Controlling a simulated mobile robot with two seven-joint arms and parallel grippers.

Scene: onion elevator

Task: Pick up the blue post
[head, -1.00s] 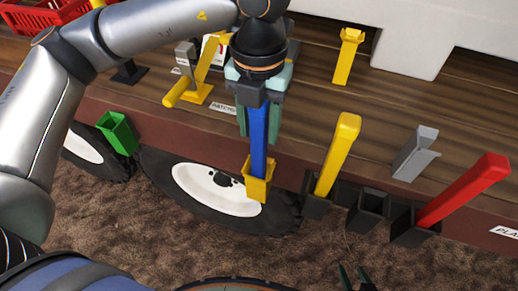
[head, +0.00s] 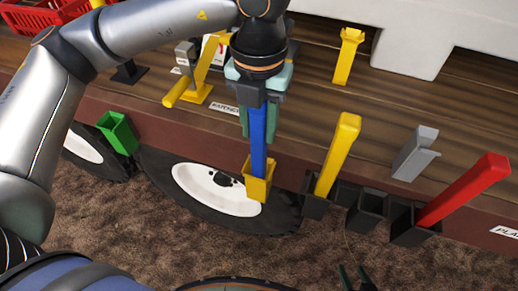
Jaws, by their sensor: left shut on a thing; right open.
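The blue post (head: 258,145) stands nearly upright, its lower end inside a yellow socket (head: 259,182) in front of the wagon's side. My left gripper (head: 258,112) comes down from above and is shut on the upper part of the blue post. The gripper's fingers hide part of the post's top. My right gripper (head: 357,280) shows only as dark fingertips at the bottom edge, open and apart from everything.
A yellow post (head: 337,155) and a red post (head: 465,190) stand in dark sockets (head: 368,207) to the right. A green socket (head: 118,133) is at left. A grey bracket (head: 415,153), yellow bracket (head: 347,57) and red crate (head: 40,15) are on the wooden deck.

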